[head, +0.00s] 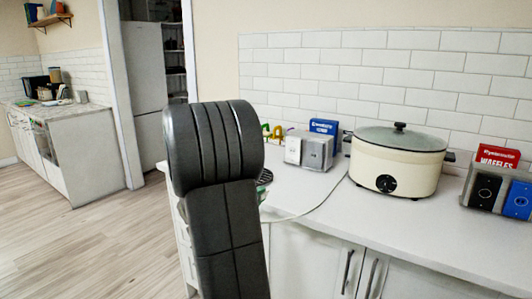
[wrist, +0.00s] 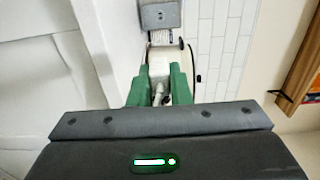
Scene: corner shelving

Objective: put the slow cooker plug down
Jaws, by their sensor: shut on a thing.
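The cream slow cooker (head: 398,160) with a dark lid stands on the white counter in the head view. Its thin pale cord (head: 318,208) runs left along the counter and over the front edge, then passes behind my arm. In the wrist view my gripper (wrist: 156,90) has green fingers shut on a small pale grey thing, the slow cooker plug (wrist: 158,97). Most of the plug is hidden between the fingers, and I cannot tell whether it touches the counter. In the head view my dark arm hides most of my gripper.
A silver toaster (head: 309,150) and a blue box (head: 325,128) stand left of the cooker. Another appliance (head: 485,190) and a red waffles box (head: 497,155) stand to its right. The counter's front strip (head: 390,220) is clear. A tiled wall (head: 350,75) is behind.

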